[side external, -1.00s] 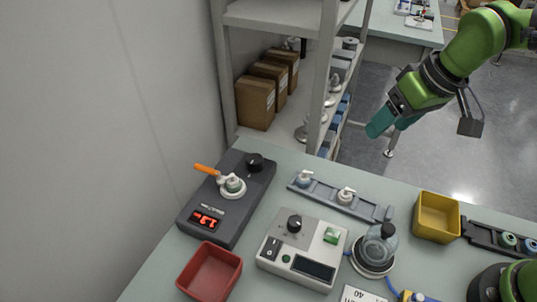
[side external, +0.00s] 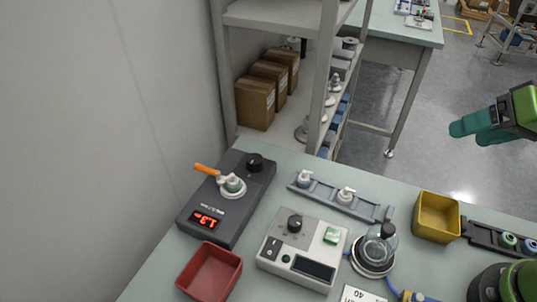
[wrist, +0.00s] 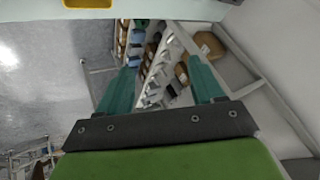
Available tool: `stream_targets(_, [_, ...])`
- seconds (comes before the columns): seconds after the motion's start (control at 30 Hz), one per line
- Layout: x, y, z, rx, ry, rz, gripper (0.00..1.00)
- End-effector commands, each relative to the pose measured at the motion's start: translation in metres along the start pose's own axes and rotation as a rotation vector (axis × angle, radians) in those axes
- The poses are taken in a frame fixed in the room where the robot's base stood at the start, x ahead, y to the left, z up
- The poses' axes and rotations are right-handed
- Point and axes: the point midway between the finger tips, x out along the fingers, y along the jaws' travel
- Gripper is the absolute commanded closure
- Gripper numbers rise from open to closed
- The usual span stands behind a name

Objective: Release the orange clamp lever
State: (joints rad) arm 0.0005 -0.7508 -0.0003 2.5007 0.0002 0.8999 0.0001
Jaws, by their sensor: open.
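The orange clamp lever (side external: 207,169) sits on the dark grey device (side external: 228,208) at the left of the bench. It points up and left from a round light fixture (side external: 232,187) that holds a small pale greenish part. A red display on the device is lit. My gripper (side external: 470,130) is at the right edge of the side view, above the floor beyond the bench and far from the lever. In the wrist view my gripper (wrist: 165,88) has its two teal fingers apart with nothing between them. The lever is not in the wrist view.
A red bin (side external: 210,272), a light control box (side external: 302,250), a glass-domed round device (side external: 375,250) and a yellow bin (side external: 437,217) stand on the bench. A grey rail (side external: 325,193) holds two white-topped parts. Shelving (side external: 268,20) with boxes rises behind.

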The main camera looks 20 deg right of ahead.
Motion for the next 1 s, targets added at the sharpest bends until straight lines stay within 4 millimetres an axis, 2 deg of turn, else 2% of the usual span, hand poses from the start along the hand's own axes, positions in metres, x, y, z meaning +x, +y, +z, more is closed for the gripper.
stream_targets(0.03, [0.000,-0.001,0.001,-0.004,-0.002,-0.002,0.41])
stream_targets(0.17, [0.014,-0.006,0.008,-0.028,-0.070,0.003,0.59])
stream_targets(0.27, [0.028,-0.024,0.000,-0.068,-0.135,0.000,0.59])
stream_targets(0.33, [0.040,-0.044,-0.011,-0.111,-0.182,-0.007,0.59])
stream_targets(0.5, [0.076,-0.108,-0.038,-0.257,-0.285,-0.039,0.59])
stream_targets(0.67, [0.120,-0.174,-0.050,-0.415,-0.367,-0.082,0.59])
stream_targets(0.77, [0.151,-0.217,-0.049,-0.522,-0.412,-0.116,0.59])
stream_targets(0.9, [0.195,-0.277,-0.038,-0.680,-0.461,-0.176,0.59])
stream_targets(1.0, [0.217,-0.311,-0.030,-0.780,-0.476,-0.220,0.59])
